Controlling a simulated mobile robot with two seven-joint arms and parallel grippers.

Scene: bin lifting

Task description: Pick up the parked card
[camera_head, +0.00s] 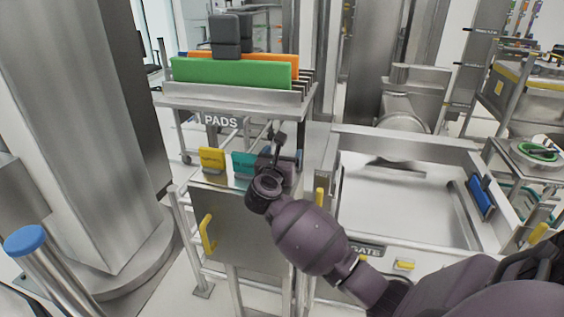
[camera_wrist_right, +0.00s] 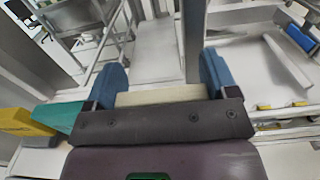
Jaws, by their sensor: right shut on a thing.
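In the head view, my right gripper (camera_head: 277,152) is over the top of a steel cabinet (camera_head: 238,228), at the right end of a row of coloured cards. In the right wrist view, its two blue fingers (camera_wrist_right: 162,78) stand either side of a pale cream card-like piece (camera_wrist_right: 160,95) and are shut on it. In the head view my gripper hides this piece. A yellow card (camera_head: 212,160) and a teal card (camera_head: 244,164) stand to the left; the wrist view also shows the yellow one (camera_wrist_right: 25,122) and the teal one (camera_wrist_right: 62,116). My left gripper is not in view.
Behind the cabinet, a rack labelled PADS (camera_head: 222,121) holds a green pad (camera_head: 230,73) and an orange pad (camera_head: 283,60). A wide steel tray (camera_head: 400,210) lies to the right, with a blue piece (camera_head: 481,197) at its right wall. A large column stands left.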

